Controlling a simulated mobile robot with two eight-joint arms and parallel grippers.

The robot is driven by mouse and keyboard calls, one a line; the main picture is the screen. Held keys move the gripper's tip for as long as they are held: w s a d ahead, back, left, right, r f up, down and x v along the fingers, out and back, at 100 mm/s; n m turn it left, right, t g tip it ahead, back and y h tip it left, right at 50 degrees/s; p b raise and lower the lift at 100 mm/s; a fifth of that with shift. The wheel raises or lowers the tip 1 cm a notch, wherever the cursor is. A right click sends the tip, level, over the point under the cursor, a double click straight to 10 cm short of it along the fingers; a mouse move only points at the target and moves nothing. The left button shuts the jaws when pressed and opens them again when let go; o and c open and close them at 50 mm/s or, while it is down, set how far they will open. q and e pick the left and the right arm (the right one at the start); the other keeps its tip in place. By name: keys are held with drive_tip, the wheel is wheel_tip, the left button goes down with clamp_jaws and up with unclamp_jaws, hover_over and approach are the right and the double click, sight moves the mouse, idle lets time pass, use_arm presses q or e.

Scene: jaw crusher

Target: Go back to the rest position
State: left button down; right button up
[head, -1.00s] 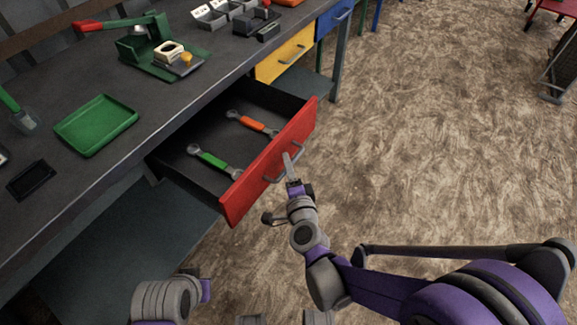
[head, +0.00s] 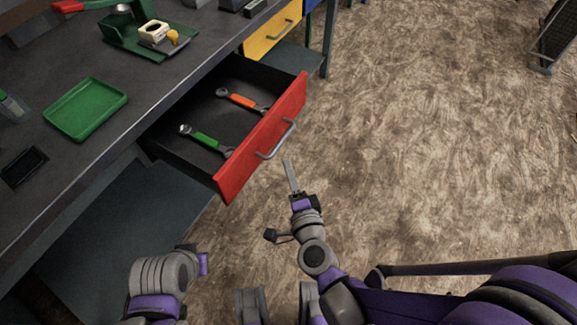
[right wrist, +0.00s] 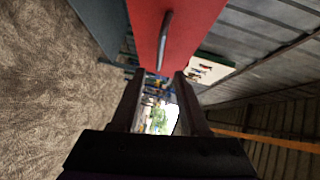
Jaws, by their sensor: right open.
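My right gripper (head: 291,178) is open and empty in the head view. It is in front of the red drawer (head: 270,140), apart from its handle (head: 276,140). In the right wrist view, my right gripper's two fingers (right wrist: 157,88) stand apart, with the red drawer front (right wrist: 180,25) and its handle (right wrist: 164,40) beyond them. The drawer is pulled out and holds a green wrench (head: 206,141) and an orange wrench (head: 241,101). Part of my left arm shows at the bottom left of the head view, but I cannot make out its gripper.
The dark workbench (head: 120,58) carries a green tray (head: 86,108), a small black tray (head: 22,167) and a green press-like device (head: 140,38). A yellow drawer (head: 272,33) is beyond the red one. The floor to the right (head: 430,140) is largely clear.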

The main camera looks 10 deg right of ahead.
idle(0.4)
drive_tip(key=s+d+f+n+g+h, duration=0.1)
drive_tip(key=s+d+f+n+g, duration=0.2)
drive_tip(key=s+d+n+g, duration=0.4)
drive_tip(key=s+d+f+n+g+h, duration=0.1)
drive_tip(key=s+d+f+n+g, duration=0.1)
drive_tip(key=s+d+n+g, duration=0.45)
use_arm(q)
wheel_tip(320, 180, up, 23)
drive_tip(key=w+t+p, duration=0.1)
drive_tip(key=p, duration=1.9)
drive_tip(key=shift+w+r, duration=0.15)
drive_tip(key=shift+w, duration=0.1)
use_arm(e)
wheel_tip(320, 180, up, 23)
drive_tip(key=s+n+t, duration=0.1)
drive_tip(key=t, duration=0.1)
drive_tip(key=shift+s+a+t, duration=0.15)
drive_tip(key=shift+s+t, duration=0.05)
drive_tip(key=shift+t, duration=0.15)
